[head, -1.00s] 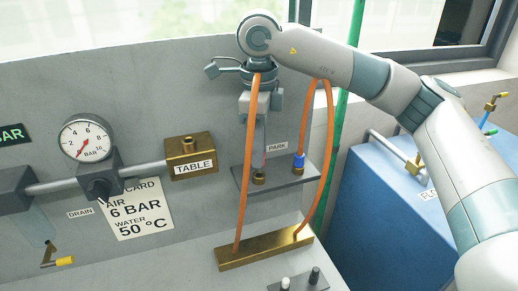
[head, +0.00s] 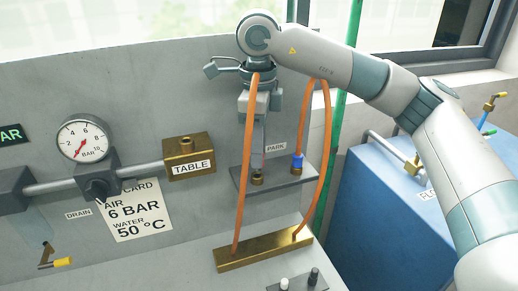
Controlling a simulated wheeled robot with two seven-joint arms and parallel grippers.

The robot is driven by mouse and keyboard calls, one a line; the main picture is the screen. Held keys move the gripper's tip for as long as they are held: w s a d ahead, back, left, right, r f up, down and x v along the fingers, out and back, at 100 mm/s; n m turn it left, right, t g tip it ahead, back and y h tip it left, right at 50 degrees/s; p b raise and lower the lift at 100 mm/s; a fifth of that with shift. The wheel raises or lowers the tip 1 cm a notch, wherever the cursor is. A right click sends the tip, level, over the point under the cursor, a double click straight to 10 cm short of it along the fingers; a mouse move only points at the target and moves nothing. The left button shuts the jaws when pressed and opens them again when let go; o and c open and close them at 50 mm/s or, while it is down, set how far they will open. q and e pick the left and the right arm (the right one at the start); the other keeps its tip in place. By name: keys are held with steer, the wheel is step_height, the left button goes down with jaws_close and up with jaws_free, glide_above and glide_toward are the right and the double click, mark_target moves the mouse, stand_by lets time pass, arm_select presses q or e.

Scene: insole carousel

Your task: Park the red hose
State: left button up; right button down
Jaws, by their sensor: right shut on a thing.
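My right gripper (head: 256,102) points down above the left socket (head: 257,179) of the shelf (head: 274,178) beside the PARK label (head: 276,147). It is shut on an orange hose (head: 243,170), which rises from the brass block (head: 264,253) to the gripper. The hose's end and any red collar are hidden by the gripper. A second orange hose (head: 328,140) loops from the block's right side down to a blue collar (head: 297,162) in the shelf's right socket. My left gripper is not in view.
A brass TABLE block (head: 191,157) sits on the wall pipe left of the shelf. A gauge (head: 83,139), a valve knob (head: 97,188) and a card (head: 137,215) are further left. A blue tank (head: 375,220) and a green pipe (head: 335,160) stand to the right.

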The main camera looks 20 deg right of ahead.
steer(key=shift+s+d+f, duration=0.1)
steer(key=shift+s+f, duration=0.05)
steer(key=shift+f, duration=0.25)
